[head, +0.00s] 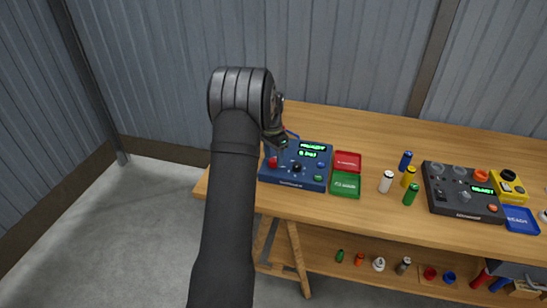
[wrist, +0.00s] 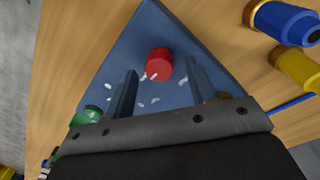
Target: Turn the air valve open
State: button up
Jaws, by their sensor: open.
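In the wrist view a red round knob (wrist: 158,65) with white marks around it stands on a blue panel (wrist: 150,25). I see no readable label naming it the air valve. My gripper (wrist: 160,68) is open and empty. Its two fingers point at the panel, one on each side of the knob, with a gap to it on both sides. How far the tips are above the panel I cannot tell. In the head view my gripper (head: 277,138) is partly hidden by my arm, above the back left of a blue console (head: 311,179) with green displays and a red knob (head: 272,161).
A red tray (head: 347,161) and a green tray (head: 345,185) lie right of the console. White, blue, yellow and green cylinders (head: 410,195) stand beyond, then a dark console (head: 450,205). Blue and yellow cylinders (wrist: 290,25) lie at the wrist view's upper right. The bench's back is clear.

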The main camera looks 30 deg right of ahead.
notch_tip(320, 180, up, 17)
jog(key=shift+w+f, duration=0.15)
jog(key=shift+w, duration=0.25)
jog(key=shift+a, duration=0.1)
jog(key=f, duration=1.7)
jog(key=shift+s+f, duration=0.25)
jog(key=shift+s, duration=0.15)
